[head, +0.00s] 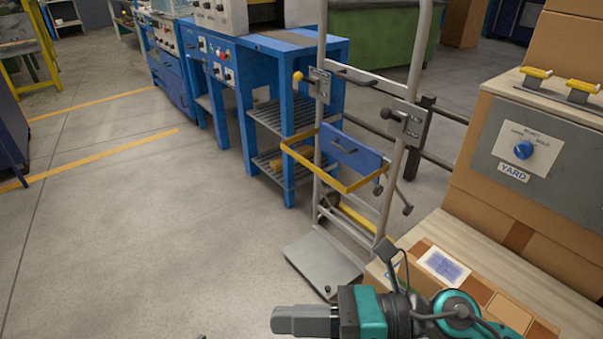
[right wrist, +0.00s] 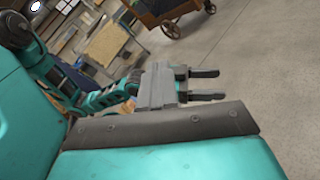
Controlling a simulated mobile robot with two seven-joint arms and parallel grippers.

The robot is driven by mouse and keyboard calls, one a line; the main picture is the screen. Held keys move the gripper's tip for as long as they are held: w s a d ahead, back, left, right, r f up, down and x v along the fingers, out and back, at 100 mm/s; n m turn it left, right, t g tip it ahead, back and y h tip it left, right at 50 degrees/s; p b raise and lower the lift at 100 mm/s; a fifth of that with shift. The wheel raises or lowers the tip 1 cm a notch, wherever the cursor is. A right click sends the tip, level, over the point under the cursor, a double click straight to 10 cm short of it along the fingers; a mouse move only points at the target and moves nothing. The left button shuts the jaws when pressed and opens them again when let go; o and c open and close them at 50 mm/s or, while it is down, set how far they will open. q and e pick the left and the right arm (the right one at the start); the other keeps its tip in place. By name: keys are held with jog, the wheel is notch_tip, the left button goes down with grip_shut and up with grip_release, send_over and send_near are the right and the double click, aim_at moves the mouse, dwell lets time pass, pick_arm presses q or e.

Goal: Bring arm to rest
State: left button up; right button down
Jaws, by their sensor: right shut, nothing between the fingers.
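My right gripper (head: 303,320) is at the bottom of the head view, its arm coming in from the lower right. Its grey fingers are shut and empty, pointing left over the bare floor. It appears in front of the hand truck's foot plate and a cardboard box, and I see no contact with either. My left gripper (right wrist: 205,85) shows in the right wrist view, with two dark fingers apart and nothing between them. The lower part of the right wrist view is filled by teal and grey parts of my own body.
A grey hand truck (head: 415,80) with a yellow strap stands upright ahead. A cardboard box (head: 475,305) and a control panel (head: 560,140) marked YARD are at right. Blue workbenches (head: 245,130) stand behind. The floor at left (head: 120,230) is clear.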

jog(key=w+d+f+m+t+h, duration=0.1)
jog(key=w+d+m+t+h, duration=0.3)
jog(key=m+t, duration=0.7)
jog(key=w+d+m+t+h, duration=0.3)
jog(key=w+d+m+t, duration=0.15)
jog(key=m, duration=1.25)
jog(key=s+d+f+m+g+h, duration=0.3)
jog(key=d+f+m+h, duration=0.1)
jog(key=f+m, duration=0.4)
jog(key=s+d+f+m+g+h, duration=0.2)
jog(key=s+d+f+m+h, duration=0.1)
jog(key=f+m, duration=0.55)
pick_arm(q)
jog(key=s+a+r+y+p, duration=0.1)
jog(key=a+r+p, duration=0.2)
jog(key=r+p, duration=0.5)
jog(key=p, duration=0.4)
jog(key=shift+s+r+p, duration=0.2)
jog(key=shift+s+p, duration=0.1)
jog(key=shift+p, duration=0.05)
pick_arm(e)
notch_tip(320, 180, up, 8)
jog(key=s+d+h, duration=0.1)
jog(key=d, duration=0.2)
jog(key=shift+s+g, duration=0.3)
jog(key=shift+g, duration=0.05)
pick_arm(q)
jog(key=shift+a+f, duration=0.1)
pick_arm(e)
jog(key=shift+f, duration=0.1)
